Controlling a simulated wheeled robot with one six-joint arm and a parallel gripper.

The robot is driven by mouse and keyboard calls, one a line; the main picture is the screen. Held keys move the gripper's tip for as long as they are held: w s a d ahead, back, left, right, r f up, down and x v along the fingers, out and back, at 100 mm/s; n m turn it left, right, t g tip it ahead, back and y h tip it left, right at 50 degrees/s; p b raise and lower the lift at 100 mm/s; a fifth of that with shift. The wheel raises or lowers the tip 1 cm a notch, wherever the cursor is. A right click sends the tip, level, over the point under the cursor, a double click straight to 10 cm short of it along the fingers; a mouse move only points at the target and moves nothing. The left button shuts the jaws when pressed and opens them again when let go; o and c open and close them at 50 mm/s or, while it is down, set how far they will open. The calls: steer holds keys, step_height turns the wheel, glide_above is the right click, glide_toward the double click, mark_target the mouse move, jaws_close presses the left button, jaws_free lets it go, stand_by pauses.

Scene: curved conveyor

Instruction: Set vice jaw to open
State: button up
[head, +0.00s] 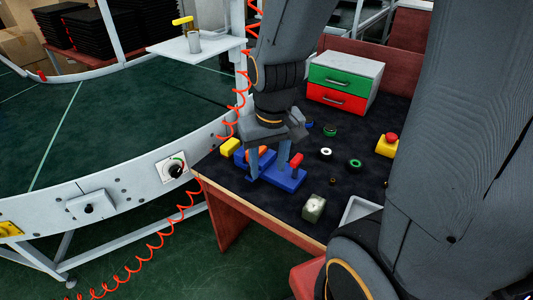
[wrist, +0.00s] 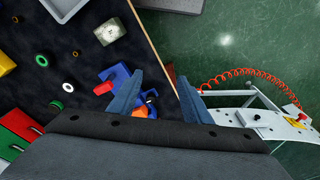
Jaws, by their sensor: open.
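The blue vice (head: 286,180) stands on the dark table near its front left edge. Its red handle (head: 297,160) sticks up on the right, and an orange piece (head: 256,154) shows at its left part. In the wrist view the vice (wrist: 112,74) and its red handle (wrist: 103,88) lie left of the fingers. My gripper (head: 267,168) is open above the vice, its fingers pointing down. In the wrist view my gripper (wrist: 159,84) has a wide, empty gap, and its left finger covers part of the vice. I cannot tell whether a finger touches the vice or where the vice jaw stands.
A yellow block (head: 229,146) sits left of the vice. A grey block (head: 314,207), several rings and a yellow box with a red button (head: 387,145) lie right. A drawer unit (head: 345,82) stands behind. The curved conveyor (head: 130,184) and a red coiled hose (head: 160,238) are left.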

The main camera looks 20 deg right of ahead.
mark_target(261, 163)
steer(key=w+f+m+p, duration=0.1)
steer(key=w+f+m, duration=0.1)
steer(key=w, duration=0.3)
steer(key=w+f+m+g+p, duration=0.1)
steer(key=w+f+m, duration=0.2)
steer(key=w, duration=0.3)
steer(key=w+d+f+m+p, duration=0.1)
steer(key=w+f+m, duration=0.2)
steer(key=w, duration=0.3)
steer(key=shift+d+f, duration=0.1)
steer(key=shift+f, duration=0.1)
steer(key=shift+w+f, duration=0.1)
steer(key=shift+f, duration=0.35)
steer(key=shift+f+p, duration=1.25)
steer(key=shift+f, duration=2.3)
jaws_close()
